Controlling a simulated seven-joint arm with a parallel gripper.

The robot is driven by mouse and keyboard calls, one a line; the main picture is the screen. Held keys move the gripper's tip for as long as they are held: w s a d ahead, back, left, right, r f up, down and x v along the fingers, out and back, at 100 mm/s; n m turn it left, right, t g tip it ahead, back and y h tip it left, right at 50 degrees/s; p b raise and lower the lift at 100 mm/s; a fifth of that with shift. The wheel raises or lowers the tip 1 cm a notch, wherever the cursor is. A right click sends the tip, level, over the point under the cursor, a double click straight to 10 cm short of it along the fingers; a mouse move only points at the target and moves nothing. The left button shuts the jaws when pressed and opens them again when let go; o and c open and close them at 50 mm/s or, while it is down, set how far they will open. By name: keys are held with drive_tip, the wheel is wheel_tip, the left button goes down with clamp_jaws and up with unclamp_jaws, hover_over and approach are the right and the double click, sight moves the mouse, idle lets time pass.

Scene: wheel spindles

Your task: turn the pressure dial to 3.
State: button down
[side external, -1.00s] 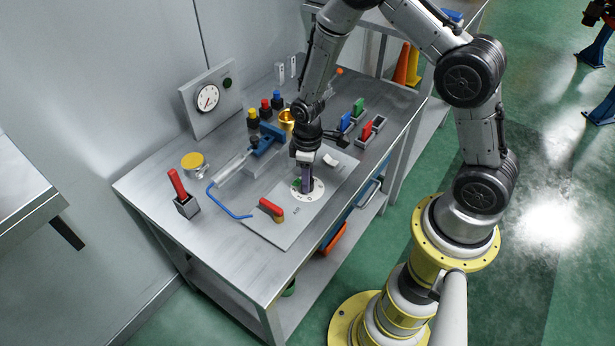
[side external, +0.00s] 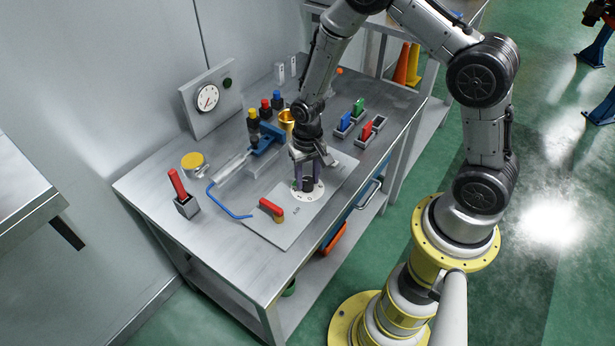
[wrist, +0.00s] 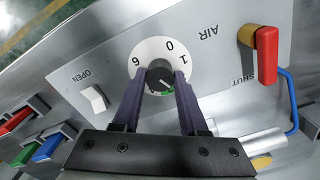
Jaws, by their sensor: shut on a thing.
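The pressure dial is a white disc (wrist: 150,48) with a dark round knob (wrist: 158,70) at its centre. In the wrist view 0, 1 and 6 are readable; the numbers on the side nearer my gripper are covered or too small to read. A green patch (wrist: 167,91) shows on the disc between my fingers. My gripper (wrist: 160,79) is shut on the knob, one purple-grey finger on each side. In the side view the disc (side external: 315,192) shows under my gripper (side external: 305,185). I cannot tell the knob's pointer setting.
The dial sits on a grey panel (side external: 290,229) marked AIR, OPEN and SHUT. A red-handled valve (side external: 270,208) and a white switch (wrist: 95,98) flank it.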

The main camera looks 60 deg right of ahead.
sight(308, 181)
drive_tip(key=m, duration=0.4)
drive_tip(key=shift+r+m, duration=0.1)
drive_tip(key=shift+m, duration=0.3)
idle(0.4)
drive_tip(key=shift+c, duration=2.2)
unclamp_jaws()
wheel_tip(308, 181, up, 14)
